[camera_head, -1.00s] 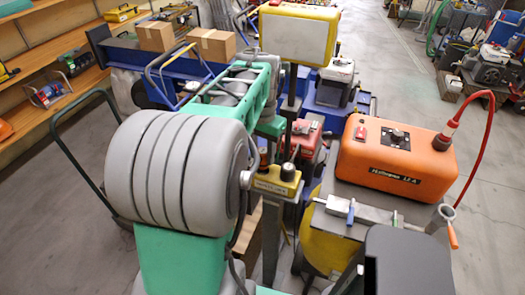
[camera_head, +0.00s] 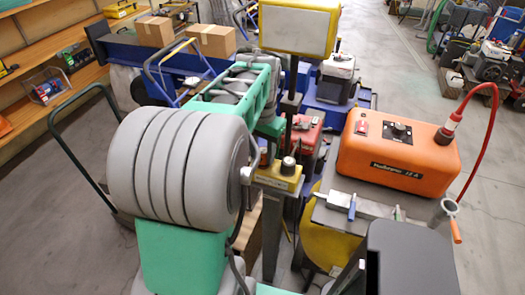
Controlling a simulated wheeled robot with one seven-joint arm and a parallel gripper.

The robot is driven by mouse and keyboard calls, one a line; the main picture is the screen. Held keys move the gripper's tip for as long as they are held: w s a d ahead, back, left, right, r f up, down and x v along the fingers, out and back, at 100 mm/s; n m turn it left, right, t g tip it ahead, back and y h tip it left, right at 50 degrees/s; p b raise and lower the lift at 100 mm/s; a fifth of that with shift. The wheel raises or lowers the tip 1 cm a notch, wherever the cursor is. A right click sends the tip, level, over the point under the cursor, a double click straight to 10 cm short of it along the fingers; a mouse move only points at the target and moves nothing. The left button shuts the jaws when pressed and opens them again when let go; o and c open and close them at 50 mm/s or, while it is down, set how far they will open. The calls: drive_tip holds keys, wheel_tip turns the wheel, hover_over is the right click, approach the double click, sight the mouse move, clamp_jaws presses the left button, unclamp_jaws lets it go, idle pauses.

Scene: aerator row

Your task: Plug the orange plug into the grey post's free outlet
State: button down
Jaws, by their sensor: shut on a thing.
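I cannot make out an orange plug or a grey post with outlets in the head view. My gripper's fingers do not show, nor does anything held in them. A dark grey block (camera_head: 412,255) fills the bottom right of the view; I cannot tell if it is part of my own arm. A red connector (camera_head: 446,134) with a red cable sits at the right end of an orange box (camera_head: 398,155). I cannot tell whether it has to do with the plug.
Shelves (camera_head: 50,50) line the left wall, and cardboard boxes (camera_head: 213,42) stand further back. Open floor (camera_head: 415,65) lies at the upper right.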

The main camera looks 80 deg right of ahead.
drive_tip(key=shift+f+b, duration=0.3)
drive_tip(key=shift+f, duration=0.3)
drive_tip(key=c, duration=0.8)
unclamp_jaws()
wheel_tip(320, 180, up, 8)
drive_tip(key=shift+f, duration=0.1)
drive_tip(key=shift+w+a, duration=0.1)
drive_tip(key=shift+w, duration=0.15)
drive_tip(key=w+a+f+n+h, duration=0.1)
drive_tip(key=w+a+n, duration=0.3)
drive_tip(key=w+a, duration=0.45)
drive_tip(key=w+a+f+n, duration=0.1)
drive_tip(key=w+a+n, duration=0.4)
drive_tip(key=w, duration=0.6)
drive_tip(key=w+a+f+n+t, duration=0.1)
drive_tip(key=a+n, duration=0.3)
drive_tip(key=a, duration=0.5)
drive_tip(key=w+a+f+n+t, duration=0.1)
drive_tip(key=w+a+f+n, duration=0.1)
drive_tip(key=a, duration=0.7)
drive_tip(key=w+a+f+n+t+y, duration=0.1)
drive_tip(key=w+a+f+n, duration=0.1)
drive_tip(key=a+n, duration=0.4)
drive_tip(key=shift+w+a+f, duration=0.1)
drive_tip(key=shift+a+f, duration=0.2)
drive_tip(key=shift+a, duration=0.5)
drive_tip(key=shift+w+a+f, duration=0.1)
drive_tip(key=shift+a+f, duration=0.2)
drive_tip(key=shift+a, duration=0.45)
